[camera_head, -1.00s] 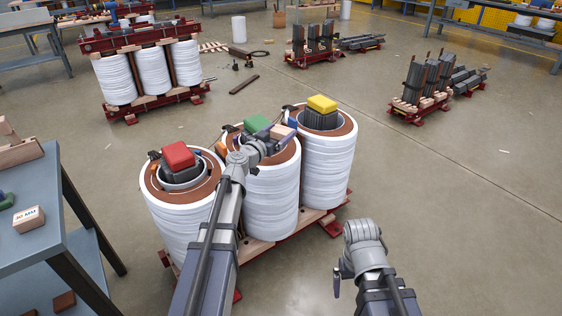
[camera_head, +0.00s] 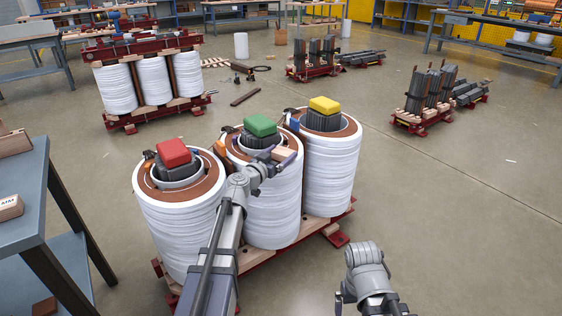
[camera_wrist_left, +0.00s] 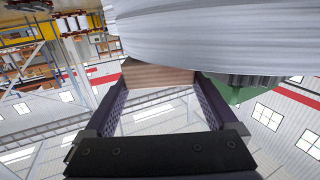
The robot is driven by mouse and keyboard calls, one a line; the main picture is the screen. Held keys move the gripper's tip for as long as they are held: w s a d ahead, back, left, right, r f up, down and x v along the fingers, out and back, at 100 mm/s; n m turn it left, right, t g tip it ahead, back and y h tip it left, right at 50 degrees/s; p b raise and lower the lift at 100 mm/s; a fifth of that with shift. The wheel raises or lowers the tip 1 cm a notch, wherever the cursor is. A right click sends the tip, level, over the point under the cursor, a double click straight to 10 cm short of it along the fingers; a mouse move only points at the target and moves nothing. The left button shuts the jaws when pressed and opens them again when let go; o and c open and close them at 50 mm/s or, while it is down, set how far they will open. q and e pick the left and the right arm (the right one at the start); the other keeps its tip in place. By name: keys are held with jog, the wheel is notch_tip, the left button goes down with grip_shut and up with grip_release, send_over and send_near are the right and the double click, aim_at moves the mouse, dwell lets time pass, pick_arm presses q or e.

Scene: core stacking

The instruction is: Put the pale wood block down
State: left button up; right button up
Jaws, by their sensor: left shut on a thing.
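The pale wood block (camera_head: 283,153) is between the fingers of my left gripper (camera_head: 283,162), over the right front part of the middle coil's (camera_head: 272,205) brown top. In the left wrist view the pale wood block (camera_wrist_left: 158,74) sits between the two dark fingers of the left gripper (camera_wrist_left: 160,95), which is shut on it. The white coil side (camera_wrist_left: 215,50) is close to it there. I cannot tell whether the block touches the coil top. My right arm shows at the lower right, but its fingers do not show.
Left coil (camera_head: 180,225) and right coil (camera_head: 333,170) flank the middle one. Red block (camera_head: 173,153), green block (camera_head: 260,125) and yellow block (camera_head: 324,104) top the dark cores. A blue-grey table (camera_head: 22,220) stands at left.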

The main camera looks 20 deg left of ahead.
pick_arm(q)
jog(key=shift+f, duration=0.1)
jog(key=shift+f, duration=0.1)
jog(key=o, duration=0.9)
jog(key=shift+f, duration=0.1)
jog(key=shift+o, duration=0.8)
jog(key=shift+r, duration=0.2)
jog(key=shift+s+r, duration=0.1)
jog(key=shift+s, duration=0.15)
jog(key=v, duration=1.1)
jog(key=shift+s+p, duration=0.25)
jog(key=shift+p, duration=0.15)
jog(key=shift+w+a, duration=0.1)
